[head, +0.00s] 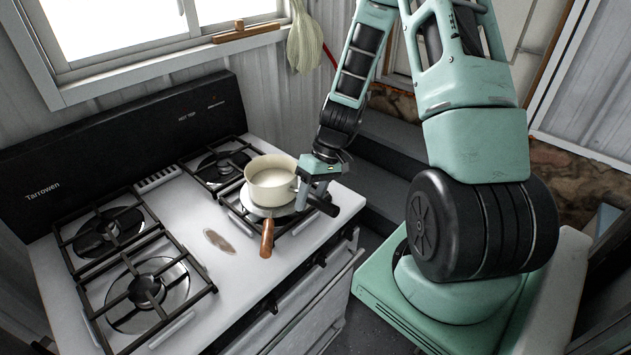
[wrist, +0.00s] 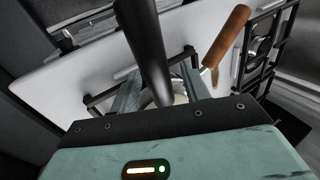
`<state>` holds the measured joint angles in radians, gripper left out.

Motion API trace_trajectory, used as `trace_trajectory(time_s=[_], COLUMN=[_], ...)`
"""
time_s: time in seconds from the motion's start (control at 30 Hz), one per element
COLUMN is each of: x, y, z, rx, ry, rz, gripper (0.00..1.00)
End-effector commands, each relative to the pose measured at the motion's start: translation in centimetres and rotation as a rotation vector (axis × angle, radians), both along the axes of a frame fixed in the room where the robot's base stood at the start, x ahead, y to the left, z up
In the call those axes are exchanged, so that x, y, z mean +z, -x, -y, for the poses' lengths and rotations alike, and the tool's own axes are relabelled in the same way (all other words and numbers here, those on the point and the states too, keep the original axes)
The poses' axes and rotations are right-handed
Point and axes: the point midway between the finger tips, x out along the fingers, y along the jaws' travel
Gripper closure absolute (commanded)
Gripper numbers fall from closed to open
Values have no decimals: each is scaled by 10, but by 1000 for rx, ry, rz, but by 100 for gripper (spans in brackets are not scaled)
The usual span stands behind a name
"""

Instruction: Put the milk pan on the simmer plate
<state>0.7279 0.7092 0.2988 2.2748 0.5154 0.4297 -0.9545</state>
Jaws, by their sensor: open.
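The cream milk pan (head: 271,183) sits upright over the simmer plate (head: 262,211), a round metal disc on the front right burner. The plate's wooden handle (head: 267,238) points toward the stove's front edge; it also shows in the wrist view (wrist: 228,36). The pan appears to rest on the disc, but their contact is partly hidden. My gripper (head: 305,193) is at the pan's right side, around its dark handle (head: 323,205). In the wrist view the handle (wrist: 148,45) runs between my open fingers (wrist: 162,92). Little of the pan's body (wrist: 180,98) shows there.
The white stove top (head: 190,215) has black grates on the left burners (head: 146,290) and the back right burner (head: 222,165). A dark back panel (head: 130,130) stands behind. The middle strip is clear except for a brown stain. Dark steps (head: 385,180) lie right of the stove.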

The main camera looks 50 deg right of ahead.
Motion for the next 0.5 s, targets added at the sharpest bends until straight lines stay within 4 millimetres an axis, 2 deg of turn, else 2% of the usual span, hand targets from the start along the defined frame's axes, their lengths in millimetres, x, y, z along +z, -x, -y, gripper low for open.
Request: trace_trajectory(time_s=[0.17,0.5], x=[19,79], y=[-1,0], z=[11,40], rx=[-2,-1], ry=[5,5], rz=[6,6], gripper=[54,54])
